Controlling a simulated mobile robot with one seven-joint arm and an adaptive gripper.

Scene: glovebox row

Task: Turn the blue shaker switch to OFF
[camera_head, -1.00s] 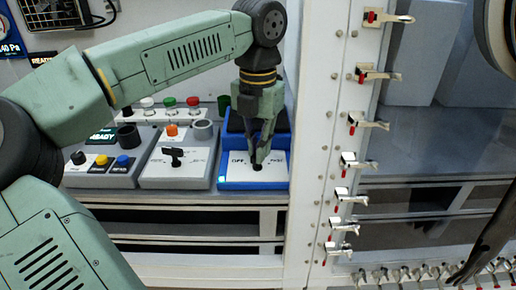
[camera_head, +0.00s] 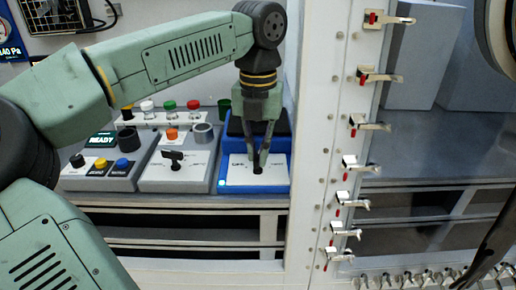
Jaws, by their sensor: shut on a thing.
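The blue shaker (camera_head: 225,187) stands at the right end of the shelf, with a white panel on its front marked OFF on the left. A small cyan light shows at the panel's left edge. My gripper (camera_head: 258,164) reaches down over the middle of this panel with its fingertips close together at the dark switch (camera_head: 258,170). It is shut on the switch. The fingers hide most of the switch, so I cannot tell which way it points.
A grey box with a black switch (camera_head: 172,156) stands left of the shaker. Further left is a box with coloured buttons (camera_head: 122,164) and a READY display. A white frame with several latches (camera_head: 352,163) rises close on the right.

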